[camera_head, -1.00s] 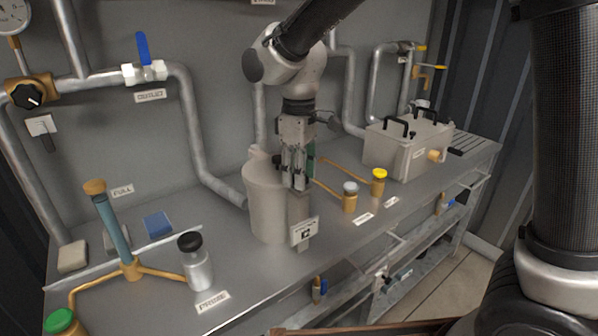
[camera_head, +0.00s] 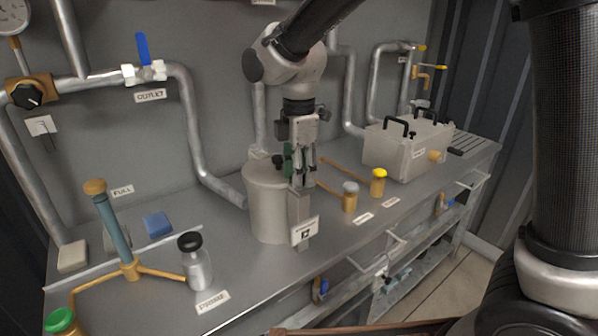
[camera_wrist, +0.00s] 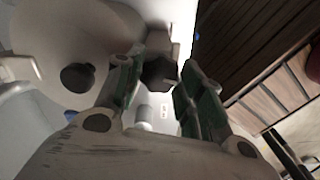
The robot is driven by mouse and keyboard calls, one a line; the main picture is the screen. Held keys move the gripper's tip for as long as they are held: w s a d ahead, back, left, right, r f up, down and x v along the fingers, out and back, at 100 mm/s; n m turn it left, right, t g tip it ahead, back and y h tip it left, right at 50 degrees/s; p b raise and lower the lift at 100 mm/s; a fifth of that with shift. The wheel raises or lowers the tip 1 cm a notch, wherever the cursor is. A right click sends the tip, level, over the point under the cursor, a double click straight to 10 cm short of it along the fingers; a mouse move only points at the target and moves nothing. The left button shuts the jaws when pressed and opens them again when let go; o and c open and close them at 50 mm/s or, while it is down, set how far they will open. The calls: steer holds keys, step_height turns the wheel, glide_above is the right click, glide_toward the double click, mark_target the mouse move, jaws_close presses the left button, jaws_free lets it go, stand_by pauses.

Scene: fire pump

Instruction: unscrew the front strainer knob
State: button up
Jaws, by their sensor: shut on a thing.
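The strainer is a pale grey cylindrical pot (camera_head: 268,212) standing on the metal bench, with a square post (camera_head: 299,215) at its front. My gripper (camera_head: 302,183) points straight down over the post at the pot's front edge. In the wrist view, the dark lobed front knob (camera_wrist: 158,74) sits between the fingertips of my gripper (camera_wrist: 158,80), which is shut on it.
A grey-capped brass fitting (camera_head: 350,197) and a yellow-capped one (camera_head: 378,183) stand close right of the pot. A black-capped bottle (camera_head: 196,262) stands to the left. A lidded metal box (camera_head: 395,150) is at the back right. A pipe (camera_head: 205,165) runs behind.

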steer(key=shift+n, duration=0.5)
steer(key=o, duration=1)
step_height(320, 180, up, 12)
